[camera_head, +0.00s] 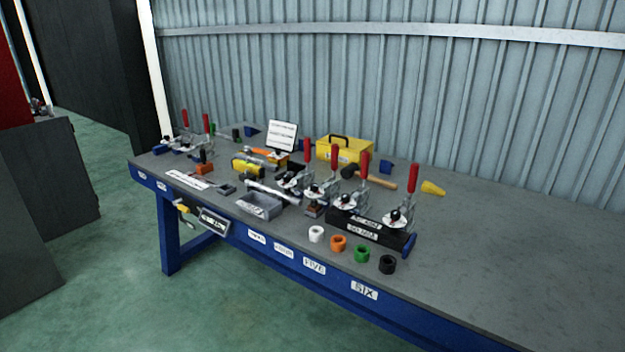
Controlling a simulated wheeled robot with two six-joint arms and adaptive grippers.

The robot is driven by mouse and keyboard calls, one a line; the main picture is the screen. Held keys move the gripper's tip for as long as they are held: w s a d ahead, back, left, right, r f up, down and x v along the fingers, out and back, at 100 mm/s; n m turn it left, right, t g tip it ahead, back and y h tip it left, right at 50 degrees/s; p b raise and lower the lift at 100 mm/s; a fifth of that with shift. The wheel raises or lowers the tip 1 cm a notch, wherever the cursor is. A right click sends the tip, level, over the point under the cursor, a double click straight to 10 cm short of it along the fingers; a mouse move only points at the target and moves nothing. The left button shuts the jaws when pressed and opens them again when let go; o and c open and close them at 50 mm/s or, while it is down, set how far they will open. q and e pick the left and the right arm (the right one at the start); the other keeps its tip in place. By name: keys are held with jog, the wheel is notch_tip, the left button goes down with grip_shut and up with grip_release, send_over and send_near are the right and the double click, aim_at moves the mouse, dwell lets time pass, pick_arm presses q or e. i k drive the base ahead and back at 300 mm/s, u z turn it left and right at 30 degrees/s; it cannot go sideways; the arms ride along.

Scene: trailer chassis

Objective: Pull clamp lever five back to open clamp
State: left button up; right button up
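Toggle clamps with upright levers stand along the workbench. Counting from the left along the bench, the fifth lever is the red one (364,163) in the right group; its clamp body (349,200) sits just behind a black block. The lever stands upright. A label reading FIVE (314,266) is on the blue front edge, to the left of and in front of this clamp. The SIX label (364,290) is further right, and the rightmost red lever (413,178) stands behind it. Neither of my grippers is in view.
The black block (367,229) carries white labels. White, orange, green and black rings (337,243) lie in front of it. A mallet (375,179) lies close behind the levers, with a yellow toolbox (344,149) further back. The bench's right part is clear. A corrugated wall stands behind.

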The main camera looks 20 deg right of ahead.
aim_at(365, 162)
jog(key=u, duration=0.6)
jog(key=i, duration=1.1)
jog(key=z, duration=0.55)
